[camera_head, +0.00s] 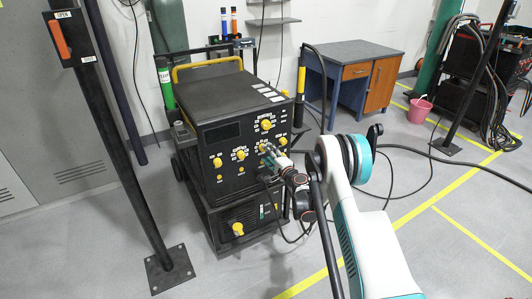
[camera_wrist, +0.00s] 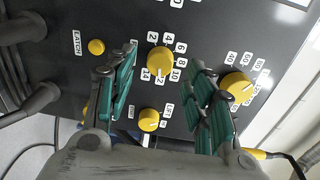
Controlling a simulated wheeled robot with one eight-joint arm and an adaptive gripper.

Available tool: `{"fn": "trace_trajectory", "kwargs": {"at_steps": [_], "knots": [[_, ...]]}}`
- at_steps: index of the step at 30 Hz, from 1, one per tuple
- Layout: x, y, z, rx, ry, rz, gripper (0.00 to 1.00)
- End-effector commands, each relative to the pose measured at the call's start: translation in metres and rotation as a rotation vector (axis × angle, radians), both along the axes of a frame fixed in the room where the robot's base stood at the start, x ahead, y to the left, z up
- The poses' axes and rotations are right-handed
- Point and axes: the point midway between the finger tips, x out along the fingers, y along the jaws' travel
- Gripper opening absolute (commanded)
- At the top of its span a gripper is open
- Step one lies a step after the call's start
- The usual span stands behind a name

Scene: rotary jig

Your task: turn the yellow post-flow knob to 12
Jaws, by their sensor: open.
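In the head view, my gripper (camera_head: 266,152) is at the front panel of the black machine (camera_head: 222,131) and covers part of the controls.
Close by in the wrist view are a larger yellow knob (camera_wrist: 237,85) right of the right finger, a small yellow knob (camera_wrist: 148,120) below, and a yellow LATCH button (camera_wrist: 96,46). Thick cables (camera_wrist: 25,60) are at left. A black post (camera_head: 120,140) stands left of the machine.

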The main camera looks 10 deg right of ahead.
Motion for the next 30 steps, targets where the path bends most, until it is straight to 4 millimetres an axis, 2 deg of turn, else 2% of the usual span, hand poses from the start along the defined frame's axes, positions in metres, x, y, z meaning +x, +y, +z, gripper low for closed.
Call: {"fn": "trace_trajectory", "kwargs": {"at_steps": [6,12,18,30], "knots": [[-0.044,-0.015,0.002,0.000,0.000,-0.002,0.49],[-0.071,-0.024,0.004,0.000,0.000,-0.003,0.49],[-0.081,-0.027,0.004,0.000,0.000,-0.001,0.49],[-0.082,-0.027,0.005,-0.001,0.000,-0.002,0.49]]}}
